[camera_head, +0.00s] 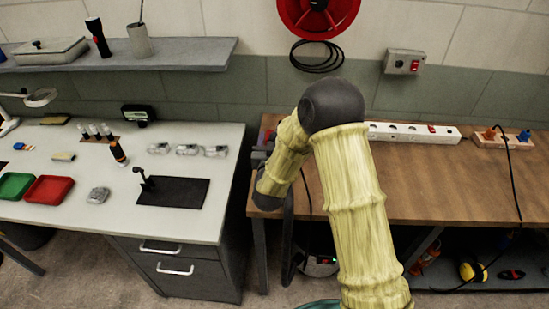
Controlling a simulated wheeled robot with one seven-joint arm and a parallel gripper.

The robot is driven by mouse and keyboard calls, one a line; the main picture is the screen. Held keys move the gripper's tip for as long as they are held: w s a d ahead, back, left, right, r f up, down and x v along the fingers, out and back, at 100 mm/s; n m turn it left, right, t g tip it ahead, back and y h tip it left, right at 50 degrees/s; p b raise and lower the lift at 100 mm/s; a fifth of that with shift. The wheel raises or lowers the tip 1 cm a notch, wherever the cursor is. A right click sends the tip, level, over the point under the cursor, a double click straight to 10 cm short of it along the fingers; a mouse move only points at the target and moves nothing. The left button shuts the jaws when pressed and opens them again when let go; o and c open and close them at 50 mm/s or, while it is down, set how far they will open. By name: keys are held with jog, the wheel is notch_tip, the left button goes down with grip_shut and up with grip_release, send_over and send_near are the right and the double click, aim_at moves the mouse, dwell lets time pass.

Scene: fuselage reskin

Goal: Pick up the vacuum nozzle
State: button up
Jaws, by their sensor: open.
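I cannot make out the vacuum nozzle for certain. A dark upright tube (288,235) stands at the left front of the wooden bench, below my arm; I cannot tell whether it belongs to a vacuum. My arm, in a yellow sleeve, rises from the bottom, bends at a black joint and comes down over the bench's left end. My gripper is not clearly visible; the sleeve and dark joints hide that area.
The wooden bench (455,185) carries a power strip (412,132) and a socket block (502,138) with a hanging cable. The grey bench (110,220) at left holds red (48,189) and green trays (15,186) and a black mat (185,193). A narrow gap separates the benches.

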jog(key=shift+w, duration=0.4)
grip_shut()
jog(key=shift+r, duration=0.1)
dwell(0.3)
notch_tip(320, 180, up, 10)
jog(key=shift+f+b, duration=0.1)
jog(key=shift+b, duration=0.5)
